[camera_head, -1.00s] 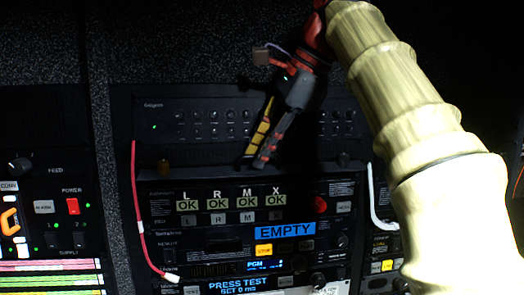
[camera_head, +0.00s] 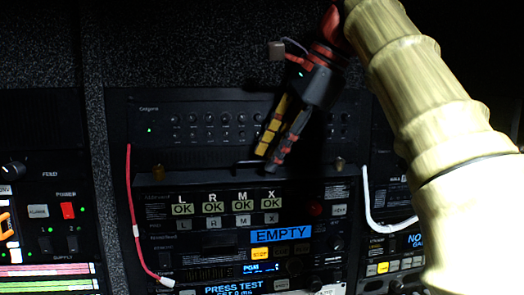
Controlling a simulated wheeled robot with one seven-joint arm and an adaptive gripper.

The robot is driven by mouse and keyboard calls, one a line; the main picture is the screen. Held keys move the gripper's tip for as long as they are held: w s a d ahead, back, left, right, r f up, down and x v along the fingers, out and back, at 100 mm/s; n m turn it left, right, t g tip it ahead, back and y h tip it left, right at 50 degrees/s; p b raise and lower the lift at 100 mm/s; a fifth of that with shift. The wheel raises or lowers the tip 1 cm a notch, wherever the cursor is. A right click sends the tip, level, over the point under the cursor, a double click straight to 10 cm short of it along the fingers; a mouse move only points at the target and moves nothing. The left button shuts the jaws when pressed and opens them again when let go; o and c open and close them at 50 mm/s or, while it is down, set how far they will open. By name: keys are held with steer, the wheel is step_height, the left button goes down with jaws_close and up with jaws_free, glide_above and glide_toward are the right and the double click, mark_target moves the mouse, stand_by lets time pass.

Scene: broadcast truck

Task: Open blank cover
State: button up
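The blank cover (camera_head: 200,178) appears to be the plain dark strip between the upper black unit and the panel with the OK displays. A brass knob (camera_head: 158,172) sits at its left end and another (camera_head: 339,164) at its right end. A thin dark handle-like bar (camera_head: 246,163) shows near its middle. My gripper (camera_head: 269,158) points down and to the left, its yellow and dark red-banded fingertips in front of or at this bar. A narrow gap seems to lie between the fingers. Contact, and whether they hold the bar, cannot be made out.
The upper black unit (camera_head: 190,148) has rows of small knobs. A red cable (camera_head: 131,190) hangs on the left and a white cable (camera_head: 370,200) on the right. A unit with a red power switch (camera_head: 68,210) stands at the left. My pale arm covers the upper right.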

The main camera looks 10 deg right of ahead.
steer(key=s+d, duration=0.6)
steer(key=shift+s+d, duration=0.15)
steer(key=shift+d, duration=0.15)
